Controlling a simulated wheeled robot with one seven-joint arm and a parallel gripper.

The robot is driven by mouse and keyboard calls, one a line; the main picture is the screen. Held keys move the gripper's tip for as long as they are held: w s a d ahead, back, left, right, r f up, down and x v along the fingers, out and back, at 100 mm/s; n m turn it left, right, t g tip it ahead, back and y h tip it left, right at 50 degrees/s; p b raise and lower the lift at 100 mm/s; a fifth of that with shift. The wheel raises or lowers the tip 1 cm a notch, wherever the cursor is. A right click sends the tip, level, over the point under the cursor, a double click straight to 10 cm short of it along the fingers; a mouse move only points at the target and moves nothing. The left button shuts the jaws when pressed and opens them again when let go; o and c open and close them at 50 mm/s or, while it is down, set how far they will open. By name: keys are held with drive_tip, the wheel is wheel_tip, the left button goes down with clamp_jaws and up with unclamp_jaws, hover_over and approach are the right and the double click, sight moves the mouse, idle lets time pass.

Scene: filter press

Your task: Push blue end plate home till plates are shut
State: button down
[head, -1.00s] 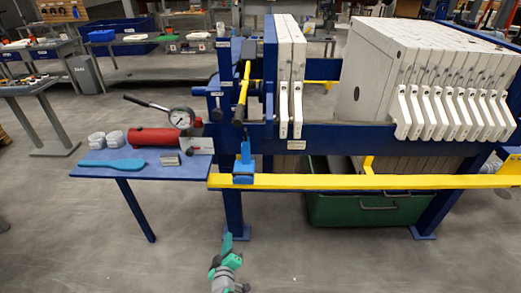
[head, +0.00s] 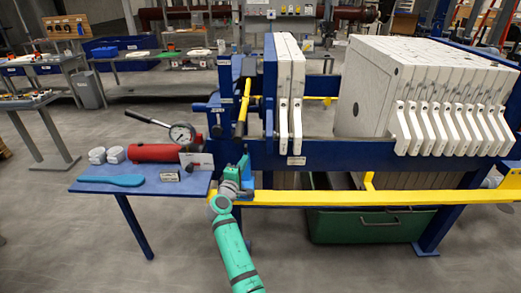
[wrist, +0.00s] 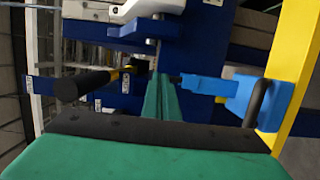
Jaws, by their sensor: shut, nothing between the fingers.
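The blue end plate (head: 269,85) stands upright at the left of the press, with two white plates (head: 290,75) right beside it. A wide gap separates these from the stack of several white plates (head: 375,75) on the right. My gripper (head: 244,162) is shut and empty, in front of the frame rail and below the end plate, apart from the plate. In the wrist view the green fingers (wrist: 162,98) are together, beside a blue bracket (wrist: 235,92); whether they touch it I cannot tell. The yellow lever (head: 244,98) with a black grip stands above my gripper.
A yellow bar (head: 380,197) runs along the press front, near my arm. A blue side table (head: 150,186) at left holds a red cylinder (head: 153,152), a gauge (head: 181,134) and a blue scraper (head: 112,180). A green bin (head: 370,226) sits below.

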drive_tip(key=x, duration=1)
drive_tip(key=shift+w+r, duration=0.1)
drive_tip(key=shift+d, duration=2)
